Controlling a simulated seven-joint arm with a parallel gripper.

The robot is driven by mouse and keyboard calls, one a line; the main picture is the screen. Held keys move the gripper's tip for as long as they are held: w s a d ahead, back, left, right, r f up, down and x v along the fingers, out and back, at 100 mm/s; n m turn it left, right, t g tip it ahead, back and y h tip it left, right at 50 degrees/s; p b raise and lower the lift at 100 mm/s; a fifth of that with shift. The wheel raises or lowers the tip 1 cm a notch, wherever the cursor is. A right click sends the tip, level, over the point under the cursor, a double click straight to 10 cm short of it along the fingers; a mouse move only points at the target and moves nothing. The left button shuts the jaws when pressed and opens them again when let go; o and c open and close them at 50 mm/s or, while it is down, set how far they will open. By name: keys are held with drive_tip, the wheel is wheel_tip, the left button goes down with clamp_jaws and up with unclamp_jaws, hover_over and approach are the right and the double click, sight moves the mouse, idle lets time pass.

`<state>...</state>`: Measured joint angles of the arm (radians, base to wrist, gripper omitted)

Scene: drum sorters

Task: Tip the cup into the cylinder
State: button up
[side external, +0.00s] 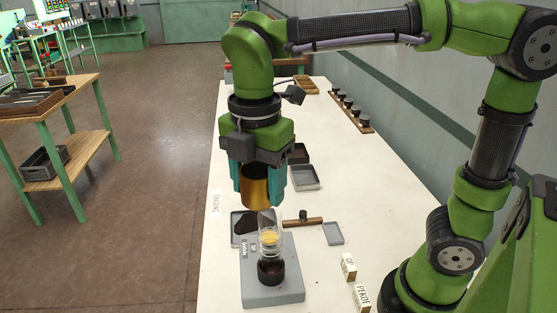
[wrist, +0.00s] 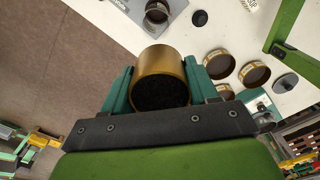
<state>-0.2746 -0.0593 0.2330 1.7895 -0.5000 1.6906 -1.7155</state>
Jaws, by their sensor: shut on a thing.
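A brass cup (side external: 256,188) is held between the teal fingers of my gripper (side external: 257,184), which is shut on it. In the wrist view the cup (wrist: 160,64) shows a dark inside, and the gripper fingers (wrist: 160,74) press its two sides. In the side view the cup looks close to upright. The clear cylinder (side external: 268,225) stands on a grey base (side external: 258,296) just below the cup, apart from it. It has a yellow layer partway up and a dark lower section. The cylinder (wrist: 157,13) also shows at the top of the wrist view.
A dark-filled tray (side external: 242,237) lies behind the base. A wooden bar with a black knob (side external: 303,217) and a small grey tray (side external: 333,234) are to the right. Labels PEKOE (side external: 362,297) and OP (side external: 349,266) stand near the front. Round brass sieves (wrist: 254,74) show in the wrist view.

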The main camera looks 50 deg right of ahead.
sight(257, 200)
drive_tip(key=shift+f, duration=2.05)
drive_tip(key=y, duration=0.3)
drive_tip(key=r+y, duration=0.1)
drive_tip(key=shift+a+g+y, duration=0.25)
drive_tip(key=shift+g+y, duration=0.05)
drive_tip(key=shift+y, duration=0.1)
drive_tip(key=y, duration=0.5)
drive_tip(key=shift+g, duration=0.4)
drive_tip(key=y, duration=0.3)
drive_tip(key=f+y, duration=0.1)
drive_tip(key=y, duration=0.1)
drive_tip(key=shift+d+g, duration=0.3)
drive_tip(key=shift+y, duration=0.3)
drive_tip(key=shift+f, duration=0.15)
drive_tip(key=shift+d, duration=0.1)
drive_tip(key=shift+y, duration=0.4)
